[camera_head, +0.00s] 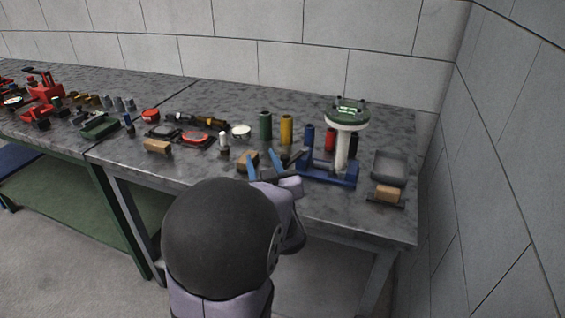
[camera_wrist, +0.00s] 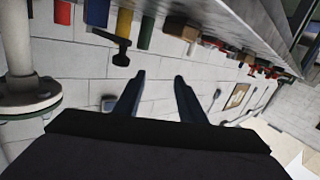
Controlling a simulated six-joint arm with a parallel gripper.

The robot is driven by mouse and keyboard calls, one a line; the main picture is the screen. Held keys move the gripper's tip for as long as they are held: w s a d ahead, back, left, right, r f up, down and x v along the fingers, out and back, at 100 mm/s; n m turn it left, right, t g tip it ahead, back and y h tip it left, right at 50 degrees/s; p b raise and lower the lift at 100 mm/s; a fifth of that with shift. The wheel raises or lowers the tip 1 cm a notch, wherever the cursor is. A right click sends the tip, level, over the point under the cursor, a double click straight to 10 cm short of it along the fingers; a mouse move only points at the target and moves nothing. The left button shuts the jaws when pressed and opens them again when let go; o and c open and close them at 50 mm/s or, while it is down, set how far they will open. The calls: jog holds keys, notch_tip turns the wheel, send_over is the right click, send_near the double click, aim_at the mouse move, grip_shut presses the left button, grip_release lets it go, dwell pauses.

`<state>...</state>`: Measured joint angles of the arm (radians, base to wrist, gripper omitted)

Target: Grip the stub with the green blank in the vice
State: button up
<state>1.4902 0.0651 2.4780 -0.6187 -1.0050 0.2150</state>
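The white stub (camera_head: 341,150) stands upright at the blue vice (camera_head: 327,173) near the bench's front right. A round flange with the green blank (camera_head: 348,106) tops it. I cannot tell whether the vice jaws are tight on the stub. In the wrist view the stub (camera_wrist: 15,38) shows at the left edge, upside down. My gripper (camera_head: 264,160) has blue fingers spread apart, left of the vice. In the wrist view my gripper (camera_wrist: 157,82) is open with nothing between its fingertips. A dark T-shaped part (camera_wrist: 122,45) lies beyond the fingers.
A green cylinder (camera_head: 265,125), yellow cylinder (camera_head: 286,129), blue cylinder (camera_head: 309,136) and red cylinder (camera_head: 330,139) stand behind the vice. A grey tray (camera_head: 389,167) and a wooden-topped brush (camera_head: 389,194) are to its right. More tools crowd the left; a wall (camera_head: 500,150) closes the right.

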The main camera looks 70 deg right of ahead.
aim_at(285, 159)
jog(key=shift+m+h, duration=0.4)
jog(key=shift+h, duration=0.5)
jog(key=s, duration=0.3)
jog(key=s+d, duration=0.1)
jog(key=s, duration=0.1)
jog(key=shift+r+b, duration=0.35)
jog(key=shift+b, duration=0.05)
jog(key=shift+s+d+f+m+g+p, duration=0.35)
jog(key=shift+d+f+m+p, duration=0.25)
jog(key=shift+d+p, duration=0.1)
jog(key=shift+f+y, duration=0.3)
jog(key=shift+f, duration=0.05)
jog(key=shift+p+x, duration=0.4)
jog(key=shift+x, duration=3.25)
grip_shut()
